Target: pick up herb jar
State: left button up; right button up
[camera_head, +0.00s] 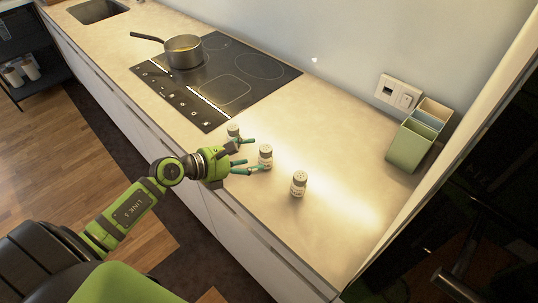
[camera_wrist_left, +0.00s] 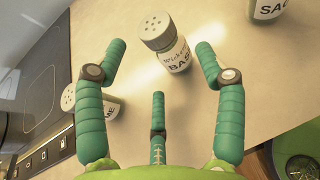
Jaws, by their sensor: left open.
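Three small jars with perforated grey lids and white labels stand in a row on the countertop. The middle jar (camera_head: 265,155), labelled "BAS…" in the left wrist view (camera_wrist_left: 172,52), is just beyond the fingertips of my left gripper (camera_head: 251,155). That gripper is open and empty, its fingers spread either side of the jar's line; contact cannot be told. The jar nearest the hob (camera_head: 233,130), label ending "ME" (camera_wrist_left: 104,108), is partly hidden by a finger. The third jar (camera_head: 299,185), labelled "SA…" (camera_wrist_left: 268,9), stands clear to the right. My right gripper is out of view.
A black hob (camera_head: 225,85) with a grey pot (camera_head: 183,55) lies behind and left. A green organiser box (camera_head: 407,147) stands by the wall at the right, below a socket (camera_head: 398,92). The countertop (camera_head: 335,225) is clear right of the jars, with its front edge close below.

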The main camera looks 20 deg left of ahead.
aim_at(260, 154)
pick_arm(q)
jog(key=x, duration=0.4)
jog(key=shift+p, duration=0.4)
jog(key=c, duration=1.1)
jog(key=shift+r, duration=0.1)
jog(key=shift+r, duration=0.1)
jog(key=shift+r, duration=0.3)
jog(key=r, duration=0.3)
jog(key=shift+s+d+r, duration=0.1)
jog(key=shift+d+r, duration=0.25)
jog(key=d+r, duration=0.2)
jog(key=d, duration=0.1)
jog(key=s+d+r, duration=0.1)
jog(key=d+r, duration=0.1)
jog(key=d, duration=0.2)
jog(key=s+d+r, duration=0.1)
jog(key=d+r, duration=0.1)
jog(key=d, duration=0.1)
jog(key=shift+s+d+r+b, duration=0.15)
jog(key=shift+d+r+b, duration=0.1)
jog(key=shift+d+b, duration=0.15)
jog(key=shift+o, duration=0.6)
